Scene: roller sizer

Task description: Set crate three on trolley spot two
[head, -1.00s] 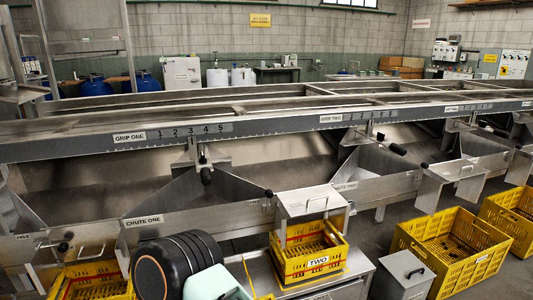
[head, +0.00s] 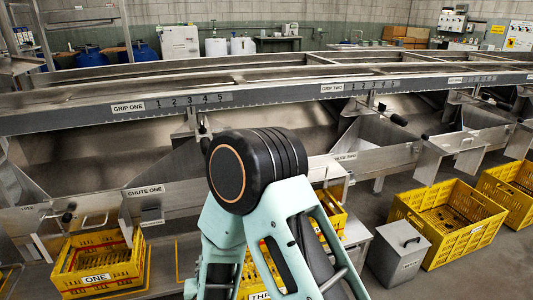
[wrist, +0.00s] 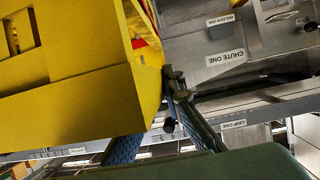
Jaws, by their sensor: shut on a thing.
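A yellow crate (head: 258,276) whose label starts "THR" shows low in the head view, partly behind my arm and cut by the bottom edge. In the wrist view a yellow crate (wrist: 75,95) fills the upper left, close to my gripper (wrist: 165,112). My gripper is shut on this crate, at its edge; the fingers partly show. In the head view my arm hides the gripper. A steel surface (head: 357,234), seemingly the trolley top, shows right of my arm. A yellow crate (head: 337,216), labelled two earlier, stands there, mostly hidden. Spot markings cannot be seen.
Crate one (head: 100,262) stands under chute one (head: 150,205) at left. A grey lidded bin (head: 400,250) and large yellow crates (head: 450,222) stand on the right floor. The long steel sizer (head: 270,90) crosses behind my arm.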

